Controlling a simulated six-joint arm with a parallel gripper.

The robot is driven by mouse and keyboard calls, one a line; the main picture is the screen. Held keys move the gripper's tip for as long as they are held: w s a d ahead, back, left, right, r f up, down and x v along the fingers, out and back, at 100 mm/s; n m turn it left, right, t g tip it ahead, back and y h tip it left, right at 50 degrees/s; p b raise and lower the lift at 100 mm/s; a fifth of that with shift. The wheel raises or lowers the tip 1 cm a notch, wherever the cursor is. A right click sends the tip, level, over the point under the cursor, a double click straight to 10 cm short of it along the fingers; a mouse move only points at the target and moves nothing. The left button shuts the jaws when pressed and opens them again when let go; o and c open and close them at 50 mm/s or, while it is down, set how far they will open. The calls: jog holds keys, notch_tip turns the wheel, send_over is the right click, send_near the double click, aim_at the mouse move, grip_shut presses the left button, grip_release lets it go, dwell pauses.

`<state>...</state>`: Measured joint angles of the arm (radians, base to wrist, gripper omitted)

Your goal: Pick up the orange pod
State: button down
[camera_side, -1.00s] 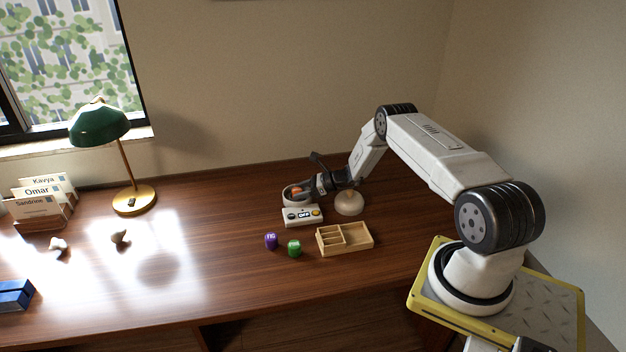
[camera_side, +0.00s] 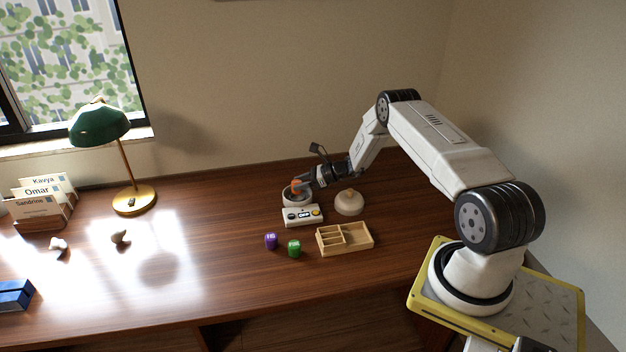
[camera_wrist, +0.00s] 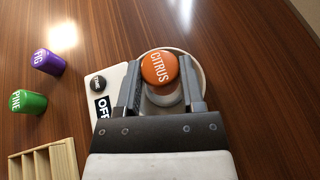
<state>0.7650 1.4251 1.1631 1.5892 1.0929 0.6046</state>
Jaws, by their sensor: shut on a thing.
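The orange pod (camera_wrist: 159,69), marked CITRUS, is between the two fingers of my gripper (camera_wrist: 160,90) in the wrist view. My gripper is shut on it. In the side view the orange pod (camera_side: 296,187) shows at the tip of my gripper (camera_side: 300,185), over a round white bowl (camera_side: 296,200). The bowl's rim (camera_wrist: 203,80) shows around the pod in the wrist view. The side view shows the pod at or slightly above the rim; I cannot tell whether it still touches the bowl.
A white box with knobs and an OFF label (camera_side: 302,216) stands in front of the bowl. A purple pod (camera_side: 271,241), a green pod (camera_side: 294,248) and a wooden divided tray (camera_side: 359,246) are nearer the front. A round beige lid (camera_side: 349,203) lies right of the bowl.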

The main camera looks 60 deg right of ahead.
jog(key=s+a+r, duration=0.2)
jog(key=s+r, duration=0.3)
jog(key=s, duration=0.1)
jog(key=s+a+r, duration=0.3)
jog(key=s+r, duration=0.1)
jog(key=s, duration=0.2)
jog(key=shift+s+a+r, duration=0.35)
jog(key=shift+s+r, duration=0.05)
jog(key=shift+w+a, duration=0.1)
dwell(0.5)
